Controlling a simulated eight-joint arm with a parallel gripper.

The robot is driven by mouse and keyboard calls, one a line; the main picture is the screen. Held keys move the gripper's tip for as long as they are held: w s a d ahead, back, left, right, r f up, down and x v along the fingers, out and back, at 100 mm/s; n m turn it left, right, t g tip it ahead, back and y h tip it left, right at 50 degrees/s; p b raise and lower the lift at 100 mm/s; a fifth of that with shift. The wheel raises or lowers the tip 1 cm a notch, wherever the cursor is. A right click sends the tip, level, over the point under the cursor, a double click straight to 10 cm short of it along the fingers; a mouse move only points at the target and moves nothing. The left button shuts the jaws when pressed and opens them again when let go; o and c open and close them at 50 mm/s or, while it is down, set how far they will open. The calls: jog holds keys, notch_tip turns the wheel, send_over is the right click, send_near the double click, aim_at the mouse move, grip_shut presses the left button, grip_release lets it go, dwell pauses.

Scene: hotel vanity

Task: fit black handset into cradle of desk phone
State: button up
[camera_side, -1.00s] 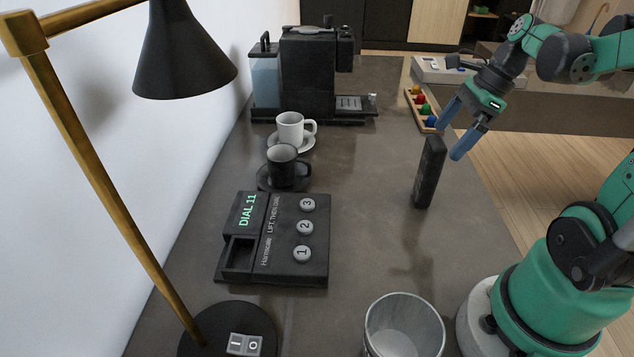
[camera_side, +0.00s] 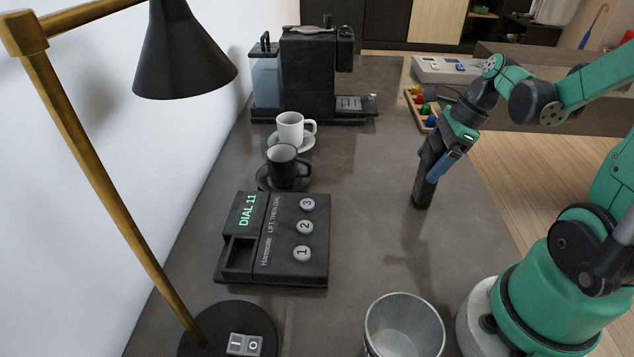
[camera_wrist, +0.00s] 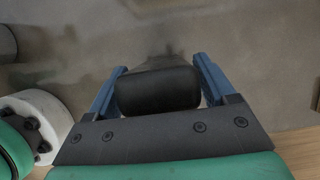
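The black desk phone (camera_side: 316,268) lies flat at left centre, with a "DIAL 11" display, three round keys and an empty recessed cradle (camera_side: 239,254). My gripper (camera_side: 434,165) is low over the handset, with one blue finger on either side of its upper part. In the wrist view, the handset's dark top end (camera_wrist: 158,91) lies between the fingers (camera_wrist: 160,64). The handset's lower end is hidden there.
A black cup (camera_side: 284,168) and a white cup (camera_side: 291,129) on saucers stand behind the phone, before a coffee machine (camera_side: 308,75). A metal bin (camera_side: 404,324) and a lamp (camera_side: 190,60) are nearer. Counter between phone and handset is clear.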

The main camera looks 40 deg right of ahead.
grip_shut()
jog(key=shift+r, duration=0.15)
